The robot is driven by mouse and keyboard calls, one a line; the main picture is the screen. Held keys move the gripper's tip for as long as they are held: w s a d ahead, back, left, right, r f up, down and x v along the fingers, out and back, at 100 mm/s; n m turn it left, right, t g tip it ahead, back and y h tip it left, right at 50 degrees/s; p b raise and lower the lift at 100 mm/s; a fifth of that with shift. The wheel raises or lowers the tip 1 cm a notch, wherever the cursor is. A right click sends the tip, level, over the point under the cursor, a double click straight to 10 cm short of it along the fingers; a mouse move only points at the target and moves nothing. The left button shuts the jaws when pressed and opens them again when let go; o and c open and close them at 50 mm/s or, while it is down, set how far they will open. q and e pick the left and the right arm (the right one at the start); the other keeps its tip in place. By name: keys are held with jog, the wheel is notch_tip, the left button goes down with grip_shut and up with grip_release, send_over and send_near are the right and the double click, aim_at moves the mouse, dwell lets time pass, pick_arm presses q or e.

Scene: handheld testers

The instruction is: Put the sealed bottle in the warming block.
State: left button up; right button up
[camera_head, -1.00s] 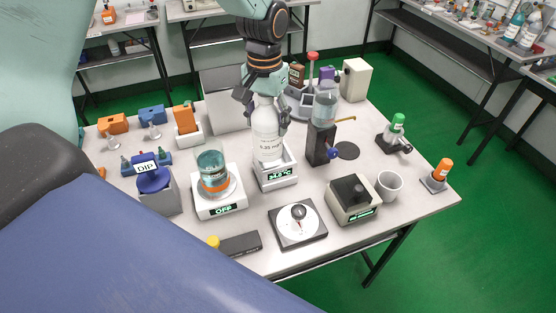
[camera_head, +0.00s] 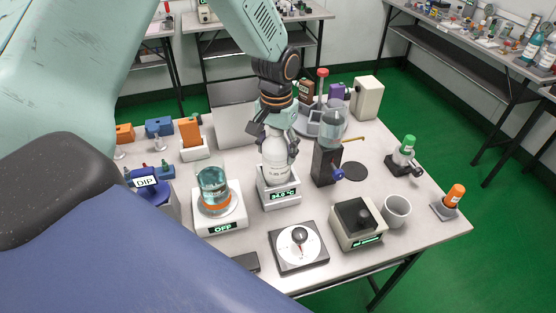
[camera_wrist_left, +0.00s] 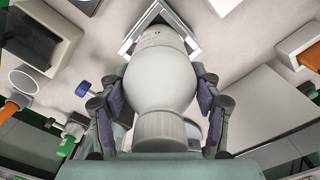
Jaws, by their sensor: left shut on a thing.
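The white bottle (camera_head: 276,168) stands upright in the white warming block (camera_head: 281,200), its lower part hidden behind the block's rim. The block's front display is lit green. My left gripper (camera_head: 276,138) is above the block and shut on the upper part of the bottle. In the left wrist view the fingers (camera_wrist_left: 157,108) lie on both sides of the bottle's shoulder and neck (camera_wrist_left: 160,85). The bottle's far end there sits inside the block's square rim (camera_wrist_left: 128,42). My right gripper is not in view.
A beaker of blue liquid (camera_head: 213,182) stands on a hot plate (camera_head: 220,222) left of the block. A dark stand (camera_head: 326,165) is close on the right. A stirrer plate (camera_head: 298,258) lies in front. A mug (camera_head: 396,210) and an orange-capped bottle (camera_head: 454,195) stand farther right.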

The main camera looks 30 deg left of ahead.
aim_at(278, 160)
pick_arm(q)
jog(key=f, duration=0.3)
jog(key=shift+w+f, duration=0.1)
jog(key=shift+w, duration=0.1)
jog(key=shift+d+f, duration=0.2)
jog(key=shift+a+f, duration=0.2)
jog(key=shift+a, duration=0.1)
jog(key=o, duration=1.6)
jog(key=shift+d+r, duration=0.1)
jog(key=shift+d, duration=0.15)
jog(key=shift+a, duration=0.2)
notch_tip(278, 160, up, 12)
jog(key=shift+d+r+p, duration=0.1)
jog(key=shift+p, duration=0.3)
